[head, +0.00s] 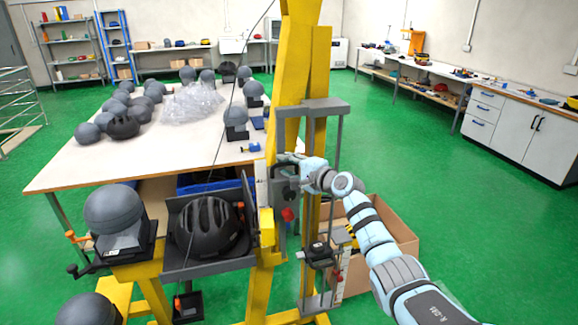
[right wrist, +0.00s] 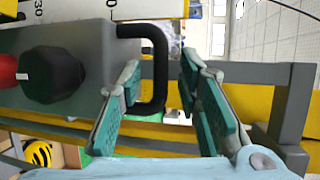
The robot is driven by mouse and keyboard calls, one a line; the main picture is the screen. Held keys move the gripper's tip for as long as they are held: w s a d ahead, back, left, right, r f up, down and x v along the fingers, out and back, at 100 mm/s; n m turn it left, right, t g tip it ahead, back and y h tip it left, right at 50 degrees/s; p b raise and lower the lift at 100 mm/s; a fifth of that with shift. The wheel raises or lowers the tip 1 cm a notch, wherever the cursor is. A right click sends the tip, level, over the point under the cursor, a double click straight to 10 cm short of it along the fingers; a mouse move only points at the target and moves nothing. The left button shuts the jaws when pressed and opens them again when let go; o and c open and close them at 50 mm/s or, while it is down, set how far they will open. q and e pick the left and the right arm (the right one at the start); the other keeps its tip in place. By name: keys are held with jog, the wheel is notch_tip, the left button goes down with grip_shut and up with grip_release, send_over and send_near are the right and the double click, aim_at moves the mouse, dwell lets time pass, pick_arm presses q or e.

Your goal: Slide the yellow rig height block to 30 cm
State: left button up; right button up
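The height block is a grey box (head: 283,192) on the yellow rig's upright (head: 303,70), beside a white scale strip (head: 261,185). In the right wrist view the grey block (right wrist: 92,65) carries a black knob, a red knob and a black D-shaped handle (right wrist: 158,70). The number 30 shows on the scale (right wrist: 62,8) near it. My right gripper (right wrist: 160,85) is open, one teal-padded finger on each side of the handle's bar, with gaps visible. In the head view the right gripper (head: 298,160) is at the block. My left gripper is out of view.
A grey frame (head: 340,150) stands close to my right wrist. A black helmet (head: 208,228) sits on a tray left of the rig, beside a grey headform (head: 113,208). A cardboard box (head: 400,225) stands behind my right arm. Green floor to the right is clear.

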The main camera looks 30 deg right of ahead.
jog(key=v, duration=1.2)
jog(key=shift+w, duration=0.1)
